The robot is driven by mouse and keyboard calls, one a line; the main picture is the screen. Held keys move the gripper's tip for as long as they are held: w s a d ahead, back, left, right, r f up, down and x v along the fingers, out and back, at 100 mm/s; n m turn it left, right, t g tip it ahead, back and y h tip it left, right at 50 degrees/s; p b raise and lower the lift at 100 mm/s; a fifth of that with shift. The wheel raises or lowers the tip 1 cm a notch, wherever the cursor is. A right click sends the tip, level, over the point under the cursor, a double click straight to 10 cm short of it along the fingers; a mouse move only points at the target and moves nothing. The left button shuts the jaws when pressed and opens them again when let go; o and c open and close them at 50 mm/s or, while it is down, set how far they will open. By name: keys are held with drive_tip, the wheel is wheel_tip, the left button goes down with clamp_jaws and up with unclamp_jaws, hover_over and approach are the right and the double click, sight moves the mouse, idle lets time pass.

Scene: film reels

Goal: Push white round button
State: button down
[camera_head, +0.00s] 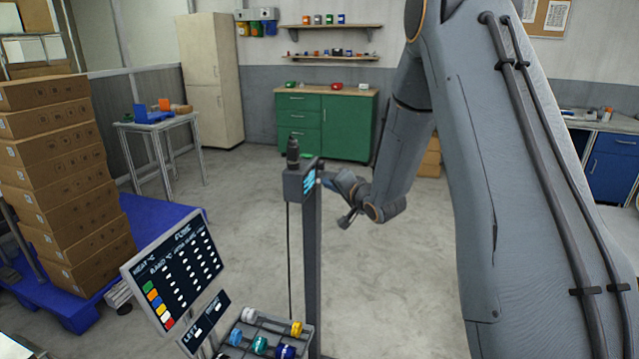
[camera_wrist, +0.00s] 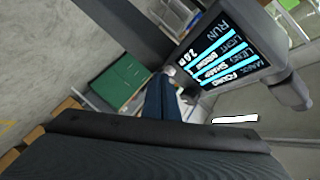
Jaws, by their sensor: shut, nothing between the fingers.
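A dark box with a lit blue-and-white screen (camera_head: 308,184) sits on a post, and its screen (camera_wrist: 228,45) fills the upper right of the wrist view. A small whitish spot, which looks like the white round button (camera_wrist: 169,71), shows at the screen's lower left edge. In the head view the button is too small to make out clearly. My gripper (camera_head: 328,181) is shut and empty, close to the right side of the box. Its fingertips (camera_wrist: 164,80) are right by the whitish spot; I cannot tell whether they touch it.
The post (camera_head: 312,260) stands on open floor. A tilted display board (camera_head: 178,275) and a tray of coloured reels (camera_head: 250,336) are at the front. Stacked cartons (camera_head: 60,180) stand on a blue pallet at left. A green cabinet (camera_head: 325,122) is behind.

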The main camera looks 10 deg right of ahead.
drive_tip(key=shift+w+a, duration=0.15)
drive_tip(key=shift+a, duration=0.05)
drive_tip(key=shift+d, duration=0.15)
idle(0.5)
drive_tip(key=shift+s+d+p, duration=0.3)
drive_tip(key=shift+s+d, duration=0.15)
drive_tip(key=shift+d, duration=0.1)
drive_tip(key=shift+d, duration=0.1)
drive_tip(key=d, duration=0.1)
drive_tip(key=s+d+p, duration=0.1)
drive_tip(key=s+d, duration=0.1)
drive_tip(key=d, duration=0.1)
drive_tip(key=shift+s+d, duration=0.1)
drive_tip(key=shift+s, duration=0.15)
idle(0.6)
